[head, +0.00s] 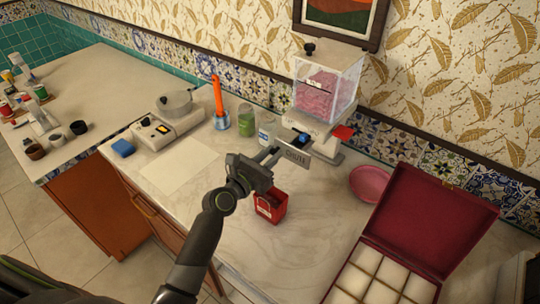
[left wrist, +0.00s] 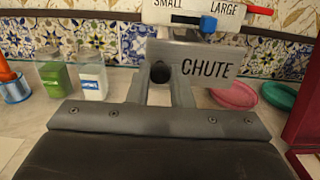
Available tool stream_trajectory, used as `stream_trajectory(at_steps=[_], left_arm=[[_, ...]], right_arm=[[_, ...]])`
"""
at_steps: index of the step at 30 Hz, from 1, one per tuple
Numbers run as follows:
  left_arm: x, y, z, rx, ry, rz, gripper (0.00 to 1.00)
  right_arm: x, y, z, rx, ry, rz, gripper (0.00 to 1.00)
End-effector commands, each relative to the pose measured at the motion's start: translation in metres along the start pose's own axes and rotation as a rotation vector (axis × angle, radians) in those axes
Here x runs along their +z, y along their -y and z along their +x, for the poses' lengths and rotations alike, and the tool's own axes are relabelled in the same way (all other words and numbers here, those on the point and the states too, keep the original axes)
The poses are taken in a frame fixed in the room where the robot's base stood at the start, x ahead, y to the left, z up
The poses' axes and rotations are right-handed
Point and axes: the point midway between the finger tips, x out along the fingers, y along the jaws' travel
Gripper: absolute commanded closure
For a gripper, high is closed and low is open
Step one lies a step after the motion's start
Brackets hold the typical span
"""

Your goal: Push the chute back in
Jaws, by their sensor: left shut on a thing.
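The dispenser has a clear hopper (head: 325,88) with pink contents and stands against the back wall. Its grey chute (head: 296,156), marked CHUTE, faces me at the front; the plate shows large in the left wrist view (left wrist: 208,67). My left gripper (head: 276,157) is at the front of the chute. In the left wrist view its two fingers (left wrist: 160,90) are on either side of the dark round knob (left wrist: 160,72) on the plate, shut on it. How far the chute stands out is hard to tell. My right gripper is not in view.
A red container (head: 270,207) stands on the counter just below my left gripper. A pink bowl (head: 369,184) and an open red box (head: 425,225) with pale compartments are to the right.

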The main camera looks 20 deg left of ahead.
Motion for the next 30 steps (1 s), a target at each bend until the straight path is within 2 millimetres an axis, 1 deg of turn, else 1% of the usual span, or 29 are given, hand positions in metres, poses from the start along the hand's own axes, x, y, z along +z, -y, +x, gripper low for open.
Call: stream_trajectory(at_steps=[6,9,12,20,21,24,25,30], left_arm=[[0.001,0.0,0.025,-0.001,0.001,-0.001,1.0],[0.001,0.0,0.035,0.0,0.0,0.0,1.0],[0.001,0.0,0.038,0.001,0.0,0.001,1.0],[0.001,0.0,0.039,0.001,0.003,0.001,1.0],[0.001,0.0,0.039,0.001,0.003,0.001,0.76],[0.001,0.0,0.038,0.001,0.002,0.001,0.63],[0.001,0.0,0.038,0.001,0.002,0.001,0.59],[0.0,0.0,0.038,0.0,0.001,0.0,0.59]], right_arm=[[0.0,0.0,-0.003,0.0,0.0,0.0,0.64],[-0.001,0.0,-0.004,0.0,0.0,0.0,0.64],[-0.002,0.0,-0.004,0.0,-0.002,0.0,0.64],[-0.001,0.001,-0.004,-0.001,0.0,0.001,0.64],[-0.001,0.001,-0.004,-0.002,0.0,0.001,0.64],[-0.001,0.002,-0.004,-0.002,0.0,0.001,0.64],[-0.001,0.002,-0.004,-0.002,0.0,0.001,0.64],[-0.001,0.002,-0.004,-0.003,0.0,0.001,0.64]])
